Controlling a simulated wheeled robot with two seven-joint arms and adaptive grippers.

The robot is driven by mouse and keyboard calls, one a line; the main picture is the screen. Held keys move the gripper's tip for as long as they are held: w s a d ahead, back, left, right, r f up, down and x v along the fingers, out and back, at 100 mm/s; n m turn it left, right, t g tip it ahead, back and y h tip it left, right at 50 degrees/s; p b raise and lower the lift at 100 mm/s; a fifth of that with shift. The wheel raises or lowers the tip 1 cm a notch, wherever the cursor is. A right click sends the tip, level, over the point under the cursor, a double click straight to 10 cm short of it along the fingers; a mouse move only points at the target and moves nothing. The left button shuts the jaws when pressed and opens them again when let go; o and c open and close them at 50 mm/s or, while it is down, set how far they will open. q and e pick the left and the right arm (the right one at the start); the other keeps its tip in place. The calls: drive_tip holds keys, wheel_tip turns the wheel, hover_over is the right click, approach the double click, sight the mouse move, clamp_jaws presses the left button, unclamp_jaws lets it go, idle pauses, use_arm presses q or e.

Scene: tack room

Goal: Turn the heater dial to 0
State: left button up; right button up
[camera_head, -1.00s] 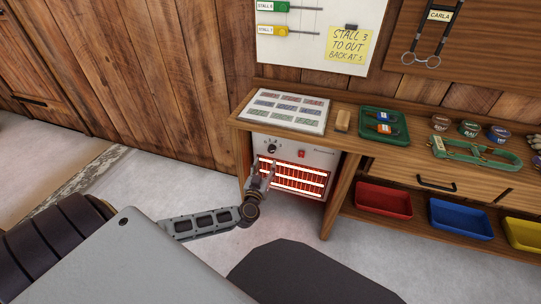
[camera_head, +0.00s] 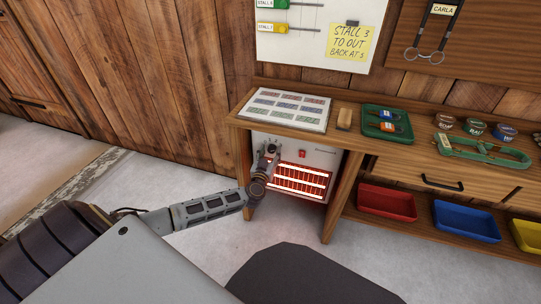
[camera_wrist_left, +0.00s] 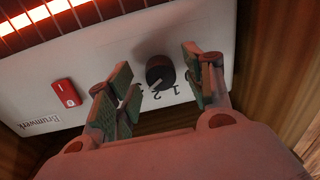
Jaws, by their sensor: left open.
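The heater (camera_head: 322,158) stands under the left end of the bench, with a white panel and glowing orange bars. Its dark round dial (camera_wrist_left: 160,72) shows in the left wrist view, between my fingers, with a pale pointer mark and small digits beside it. I cannot tell exactly which digit the pointer meets. My left gripper (camera_wrist_left: 158,88) is open, with one green-padded finger on each side of the dial and no clear contact. In the head view, my left gripper (camera_head: 270,148) covers the dial area. My right gripper is out of view.
A red switch (camera_wrist_left: 66,93) sits beside the dial on the panel. The wooden bench (camera_head: 340,133) overhangs the heater, and its leg (camera_head: 333,210) stands to the right. A colour chart (camera_head: 286,109) lies on top. Red (camera_head: 387,202) and blue (camera_head: 467,221) bins are further right.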

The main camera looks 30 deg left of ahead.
use_arm(q)
drive_tip(key=shift+w, duration=0.2)
drive_tip(key=c, duration=1)
